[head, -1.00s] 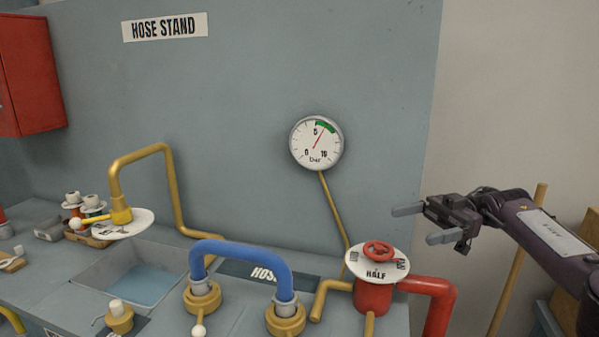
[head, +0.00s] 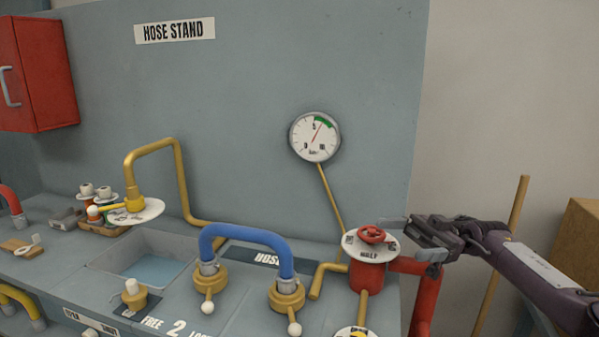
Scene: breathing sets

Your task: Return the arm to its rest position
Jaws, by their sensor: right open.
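My right gripper (head: 408,238) is open and empty. It comes in from the right and stands near the red valve (head: 366,276), close to the right edge of its white dial plate. In this view one fingertip overlaps the plate's edge; I cannot tell whether they touch. The valve's red handwheel (head: 372,235) sits on the plate marked HALF, left of the fingers, with nothing gripping it. My left gripper is not in view.
A pressure gauge (head: 315,137) is on the grey back panel. A blue hose (head: 246,237) arches between two brass couplings. A sink (head: 150,262) and yellow tap (head: 180,180) stand left. A red cabinet (head: 38,75) hangs upper left. A wooden pole (head: 502,255) leans at the right.

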